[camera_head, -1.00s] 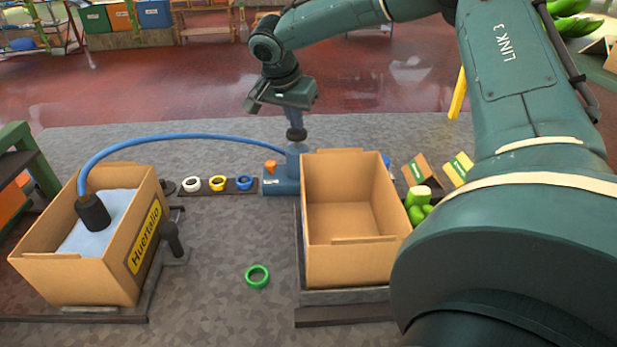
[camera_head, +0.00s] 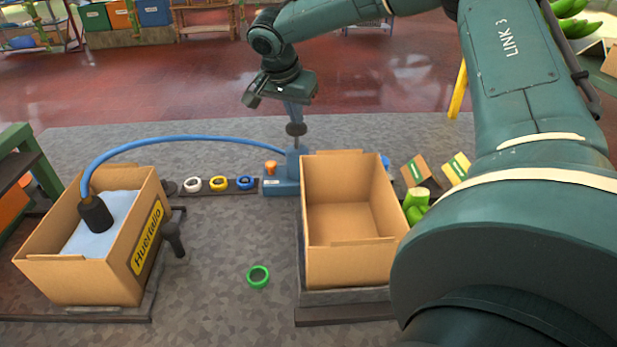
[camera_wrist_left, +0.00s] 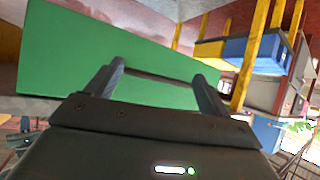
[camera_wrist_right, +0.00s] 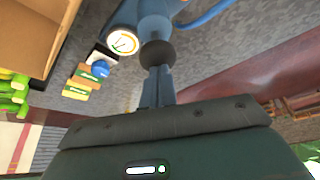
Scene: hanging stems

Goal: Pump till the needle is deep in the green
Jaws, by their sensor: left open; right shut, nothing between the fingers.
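The blue pump (camera_head: 281,187) stands on the floor behind the right carton, with a dark round knob (camera_head: 296,129) on its upright rod. A blue hose (camera_head: 170,139) runs from it to the left carton. My right gripper (camera_head: 294,108) is shut and empty, pointing down just above the knob; I cannot tell if it touches. The right wrist view shows the shut fingers (camera_wrist_right: 158,86) at the knob (camera_wrist_right: 157,54). The white round gauge (camera_wrist_right: 123,41) shows there; its needle is too small to read. My left gripper (camera_wrist_left: 160,80) is open and empty before a green panel.
The left carton (camera_head: 75,275) holds the hose's dark end piece and pale blue contents. The right carton (camera_head: 345,262) is empty. White, yellow and blue rings (camera_head: 219,183) lie on a dark strip; a green ring (camera_head: 258,276) lies on open floor between the cartons.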

